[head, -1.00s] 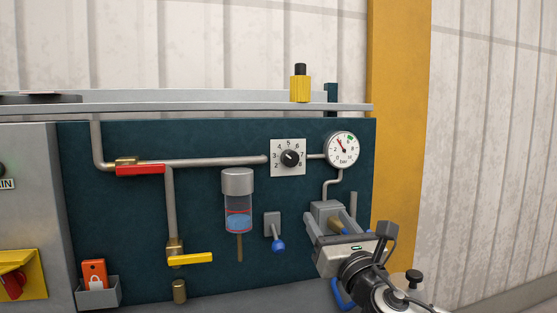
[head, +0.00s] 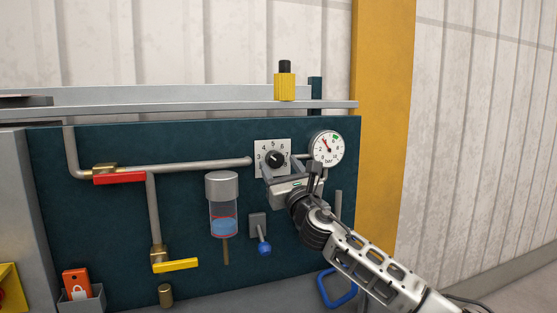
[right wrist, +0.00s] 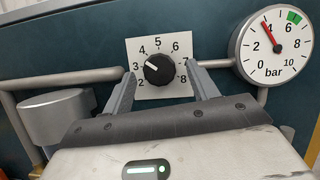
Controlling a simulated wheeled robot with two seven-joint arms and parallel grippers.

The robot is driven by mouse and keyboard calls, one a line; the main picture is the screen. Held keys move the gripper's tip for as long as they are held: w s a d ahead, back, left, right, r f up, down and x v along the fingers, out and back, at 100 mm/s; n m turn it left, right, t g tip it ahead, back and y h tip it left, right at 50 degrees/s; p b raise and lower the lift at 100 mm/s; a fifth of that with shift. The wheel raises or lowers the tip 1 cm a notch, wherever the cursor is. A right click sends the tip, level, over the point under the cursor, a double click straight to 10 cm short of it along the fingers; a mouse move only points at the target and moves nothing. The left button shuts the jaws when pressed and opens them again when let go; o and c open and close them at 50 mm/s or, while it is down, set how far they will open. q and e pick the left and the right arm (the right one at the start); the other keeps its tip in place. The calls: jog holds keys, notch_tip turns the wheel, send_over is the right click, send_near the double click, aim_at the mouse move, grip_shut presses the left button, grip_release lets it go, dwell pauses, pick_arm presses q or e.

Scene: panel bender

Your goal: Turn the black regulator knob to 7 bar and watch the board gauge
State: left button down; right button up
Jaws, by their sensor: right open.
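The black regulator knob (head: 274,158) sits on a white dial plate (head: 286,145) numbered 2 to 8. In the right wrist view the knob (right wrist: 158,69) has its white mark pointing up-left, between 3 and 4. The board gauge (head: 326,148) is right of the plate; in the right wrist view the gauge (right wrist: 272,45) has its red needle near 4 bar, left of a green band past 6. My right gripper (head: 281,170) is open and empty, its fingers in front of the plate's lower part, one to each side of the knob. My left gripper is out of view.
A pipe with a red-handled valve (head: 119,178) runs left of the plate. A filter bowl (head: 223,220), a blue-tipped lever (head: 263,246) and a yellow-handled valve (head: 176,265) are lower on the board. A yellow button post (head: 285,87) stands on the ledge above.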

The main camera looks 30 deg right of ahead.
jog(key=shift+w+d+r, duration=0.1)
jog(key=shift+w+r, duration=0.15)
jog(key=shift+w, duration=0.35)
jog(key=c, duration=1)
jog(key=shift+m, duration=0.4)
